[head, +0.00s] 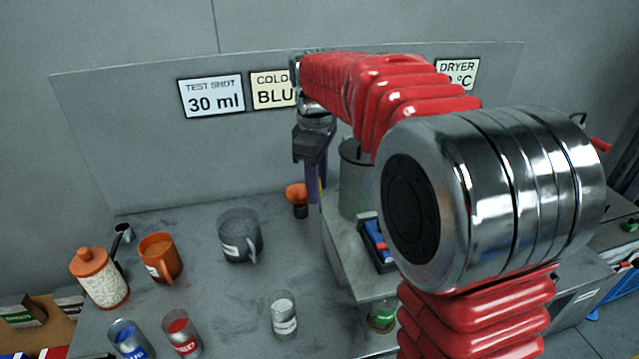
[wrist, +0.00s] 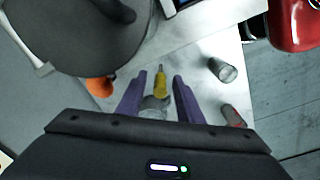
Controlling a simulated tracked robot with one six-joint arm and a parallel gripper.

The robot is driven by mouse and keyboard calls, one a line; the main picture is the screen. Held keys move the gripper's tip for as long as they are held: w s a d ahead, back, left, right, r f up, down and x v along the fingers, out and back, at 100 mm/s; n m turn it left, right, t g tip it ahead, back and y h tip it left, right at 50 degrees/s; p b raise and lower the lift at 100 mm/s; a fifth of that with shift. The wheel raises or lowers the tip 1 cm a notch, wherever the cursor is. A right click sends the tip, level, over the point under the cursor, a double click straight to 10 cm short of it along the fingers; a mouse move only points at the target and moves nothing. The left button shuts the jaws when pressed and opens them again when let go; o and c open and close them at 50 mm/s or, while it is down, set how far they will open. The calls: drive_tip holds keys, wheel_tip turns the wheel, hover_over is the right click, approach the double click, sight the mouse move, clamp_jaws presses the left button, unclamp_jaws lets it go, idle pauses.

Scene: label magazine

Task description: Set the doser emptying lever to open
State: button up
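A small lever with a yellow handle (wrist: 160,84) shows in the wrist view, between the two purple fingers of my gripper (wrist: 158,78). Gaps show on both sides of the handle, so the fingers are open around it and do not visibly hold it. A grey part (wrist: 154,106) lies at its near end. In the head view my gripper (head: 316,190) points down just left of a grey round vessel (head: 354,180), with only a sliver of yellow visible by the fingers. My arm hides part of the vessel. The lever's open or closed marking cannot be read.
An orange cup-shaped piece (head: 296,194) is close left of my gripper. A dark grey mug (head: 240,238), orange mug (head: 160,258), orange-lidded jar (head: 98,278) and several glasses stand on the bench. Signs read "TEST SHOT 30 ml" (head: 211,96) and partly "BLU" (head: 273,90).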

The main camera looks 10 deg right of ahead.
drive_tip(key=shift+c, duration=0.4)
clamp_jaws()
drive_tip(key=shift+d, duration=0.25)
drive_tip(key=shift+a, duration=0.2)
